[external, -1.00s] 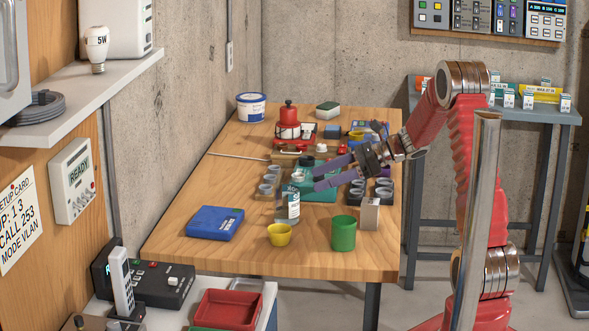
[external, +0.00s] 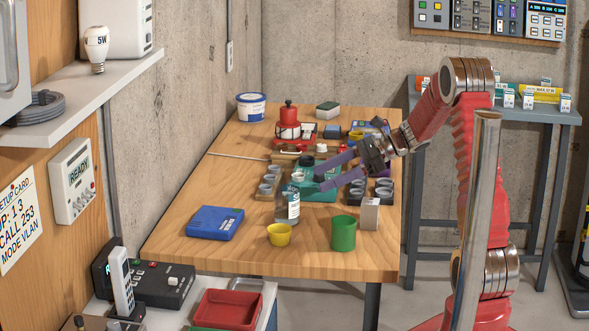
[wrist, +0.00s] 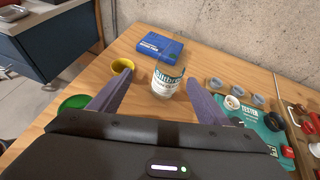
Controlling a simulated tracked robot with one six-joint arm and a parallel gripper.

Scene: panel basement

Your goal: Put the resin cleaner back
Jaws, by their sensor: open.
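A clear bottle with a white and teal label (external: 288,207) stands upright on the wooden bench, behind the yellow cup. I cannot read enough of its label to confirm it is the resin cleaner. In the wrist view the bottle (wrist: 167,82) shows just beyond my fingertips, roughly midway between them. My gripper (external: 318,172) is open and empty, above and to the right of the bottle in the external view. Its purple fingers (wrist: 160,80) point toward the bottle without visibly gripping it. My gripper hides part of the teal tray (external: 322,194).
A yellow cup (external: 279,235), a green cup (external: 344,234) and a small box (external: 370,214) stand near the front edge. A blue case (external: 215,223) lies at left. Small pots flank the teal tray. A red bottle (external: 289,115) stands farther back. Bench left of the pots is clear.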

